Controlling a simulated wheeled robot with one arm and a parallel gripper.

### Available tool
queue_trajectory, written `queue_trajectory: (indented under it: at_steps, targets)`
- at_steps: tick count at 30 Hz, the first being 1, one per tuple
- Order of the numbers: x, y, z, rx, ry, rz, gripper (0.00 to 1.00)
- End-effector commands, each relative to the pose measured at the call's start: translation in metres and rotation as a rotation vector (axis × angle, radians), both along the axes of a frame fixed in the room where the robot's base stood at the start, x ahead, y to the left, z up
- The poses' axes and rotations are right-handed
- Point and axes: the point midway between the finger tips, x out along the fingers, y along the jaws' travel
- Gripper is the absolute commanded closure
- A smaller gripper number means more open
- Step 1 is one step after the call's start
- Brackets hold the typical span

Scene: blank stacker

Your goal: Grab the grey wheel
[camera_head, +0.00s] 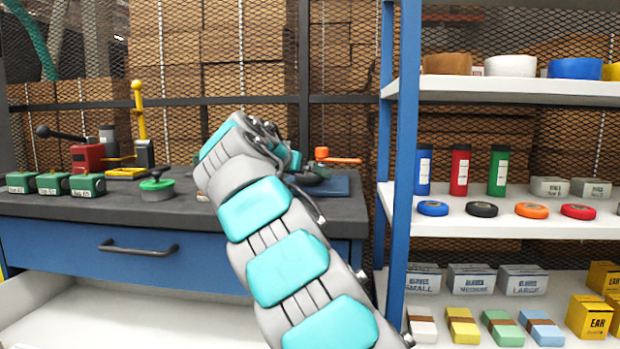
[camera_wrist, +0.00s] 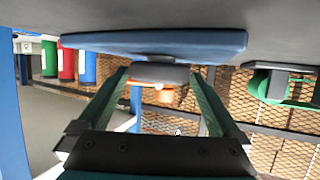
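In the wrist view, which shows the scene upside down, a grey rounded thing (camera_wrist: 160,73), apparently the grey wheel, sits at the blue plate (camera_wrist: 90,42). My gripper (camera_wrist: 160,80) has its two green fingers spread apart, with the grey thing between the fingertips. I cannot tell whether either finger touches it.
On the workbench (camera_head: 60,205) stand a green-topped grey piece (camera_head: 156,190), green boxes (camera_head: 88,185) and a red press (camera_head: 88,157). An orange-handled thing (camera_head: 335,157) is behind the plate. A blue-posted shelf (camera_head: 406,150) with coloured rolls stands close to the right.

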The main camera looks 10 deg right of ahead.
Motion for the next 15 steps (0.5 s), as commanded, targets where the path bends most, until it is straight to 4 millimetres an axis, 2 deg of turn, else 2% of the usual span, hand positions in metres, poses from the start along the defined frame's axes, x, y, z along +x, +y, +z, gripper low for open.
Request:
queue_trajectory:
  at_steps: [2, 15]
  targets:
    - [-0.0001, 0.0001, 0.0001, 0.000, 0.000, 0.000, 0.08]
    - [-0.0003, 0.0002, 0.0002, 0.000, 0.000, 0.000, 0.57]
